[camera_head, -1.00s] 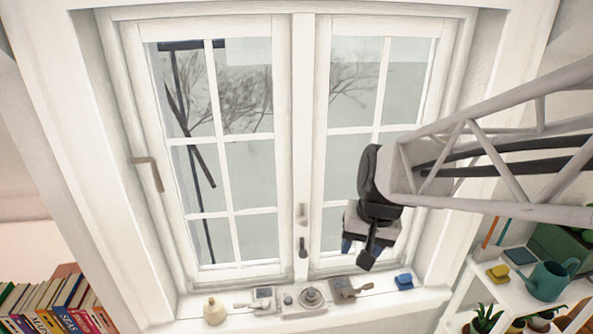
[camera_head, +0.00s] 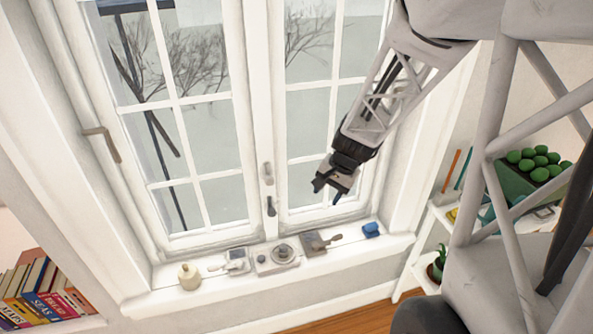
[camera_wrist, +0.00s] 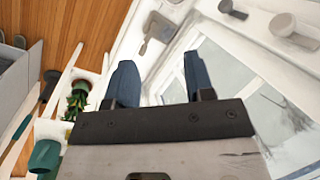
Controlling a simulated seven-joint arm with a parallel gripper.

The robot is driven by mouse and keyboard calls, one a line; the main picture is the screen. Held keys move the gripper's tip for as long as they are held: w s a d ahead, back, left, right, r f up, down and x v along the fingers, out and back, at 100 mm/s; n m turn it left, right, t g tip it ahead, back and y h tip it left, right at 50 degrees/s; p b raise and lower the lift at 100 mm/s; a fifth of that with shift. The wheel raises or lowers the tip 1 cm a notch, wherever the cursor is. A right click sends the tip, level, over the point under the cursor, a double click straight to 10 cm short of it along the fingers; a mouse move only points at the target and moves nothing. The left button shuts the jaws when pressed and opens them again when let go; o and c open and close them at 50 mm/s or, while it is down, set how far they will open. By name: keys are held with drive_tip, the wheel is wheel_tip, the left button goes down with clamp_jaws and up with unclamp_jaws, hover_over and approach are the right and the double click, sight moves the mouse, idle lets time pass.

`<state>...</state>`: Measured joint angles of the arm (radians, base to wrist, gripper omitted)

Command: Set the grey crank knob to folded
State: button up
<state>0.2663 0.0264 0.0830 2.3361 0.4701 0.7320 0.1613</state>
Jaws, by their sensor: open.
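Several small fixtures sit along the white window sill, and I cannot tell for sure which is the grey crank knob. A grey box with a crank-like handle (camera_head: 314,244) is at the right; a grey plate with a handle, likely the same one, shows in the wrist view (camera_wrist: 158,30). A light box with a round grey knob (camera_head: 284,254) is in the middle, and a pale box with a lever (camera_head: 236,262) is to its left. My gripper (camera_head: 328,190) is in front of the right window pane, above the sill and touching nothing. Its blue fingers (camera_wrist: 160,82) are apart and empty.
A cream bottle (camera_head: 189,276) stands at the sill's left and a blue item (camera_head: 371,230) at its right. Two handles (camera_head: 267,174) (camera_head: 271,207) are on the window's centre post. A shelf with a plant (camera_head: 437,265) is at the right, books (camera_head: 42,288) at the lower left.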

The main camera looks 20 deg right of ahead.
drive_tip(key=w+d+f+m, duration=0.2)
drive_tip(key=w+d+f, duration=0.1)
drive_tip(key=f, duration=0.2)
drive_tip(key=w+d+f+m, duration=0.2)
drive_tip(key=w+d+f, duration=0.1)
drive_tip(key=f, duration=0.3)
drive_tip(key=m+y, duration=0.1)
drive_tip(key=m, duration=0.3)
approach(340, 235)
drive_tip(key=shift+x, duration=1.1)
drive_tip(key=shift+f, duration=0.1)
drive_tip(key=shift+x, duration=3.8)
drive_tip(key=shift+c, duration=0.3)
